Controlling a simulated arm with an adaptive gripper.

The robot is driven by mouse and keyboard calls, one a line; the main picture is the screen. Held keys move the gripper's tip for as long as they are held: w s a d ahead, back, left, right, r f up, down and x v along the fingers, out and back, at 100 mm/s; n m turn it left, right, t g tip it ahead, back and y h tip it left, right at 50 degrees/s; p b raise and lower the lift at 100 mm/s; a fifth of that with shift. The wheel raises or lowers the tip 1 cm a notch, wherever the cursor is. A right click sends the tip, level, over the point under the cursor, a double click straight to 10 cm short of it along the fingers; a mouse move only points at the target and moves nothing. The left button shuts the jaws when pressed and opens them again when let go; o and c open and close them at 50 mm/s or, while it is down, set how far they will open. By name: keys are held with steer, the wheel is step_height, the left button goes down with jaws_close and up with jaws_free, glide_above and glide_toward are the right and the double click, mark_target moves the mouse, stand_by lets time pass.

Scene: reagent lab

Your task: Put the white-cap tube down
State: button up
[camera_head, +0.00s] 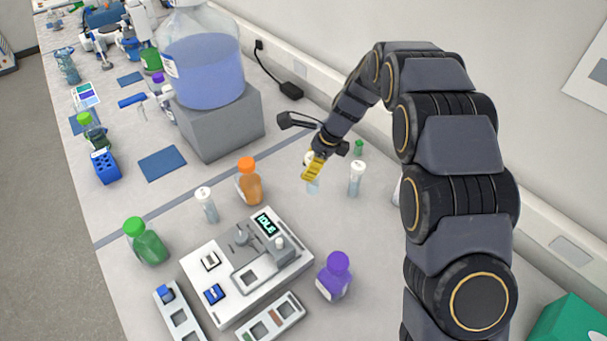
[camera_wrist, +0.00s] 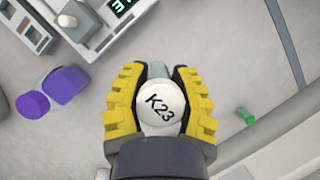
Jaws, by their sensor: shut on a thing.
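My gripper (camera_head: 313,168) has yellow fingers and is shut around a white-cap tube. The tube's clear, pale-blue lower body (camera_head: 313,187) shows below the fingers in the head view. In the wrist view my gripper (camera_wrist: 160,108) closes on both sides of the round white cap (camera_wrist: 160,105), which is marked "K23". The tube looks about upright. I cannot tell whether its bottom touches the bench. Two similar white-cap tubes stand apart from it: one on the left (camera_head: 206,204) and one just to the right (camera_head: 356,180).
An orange-cap bottle (camera_head: 249,182) stands left of my gripper. A white device with an "IDLE" display (camera_head: 222,262) and a purple bottle (camera_head: 335,277) are nearer the front. A small green item (camera_head: 358,147) lies behind. Bare bench (camera_head: 340,222) lies between.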

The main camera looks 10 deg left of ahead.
steer(key=shift+w+a+f, duration=0.35)
steer(key=shift+w+f, duration=0.85)
steer(key=shift+f, duration=0.5)
steer(key=shift+w+a+f, duration=0.35)
steer(key=shift+w+f, duration=0.85)
steer(key=shift+f, duration=0.45)
steer(key=shift+w+a+f, duration=0.35)
steer(key=shift+w+f, duration=0.85)
steer(key=shift+f, duration=0.5)
steer(key=shift+f, duration=0.15)
steer(key=o, duration=0.8)
steer(key=shift+c, duration=0.2)
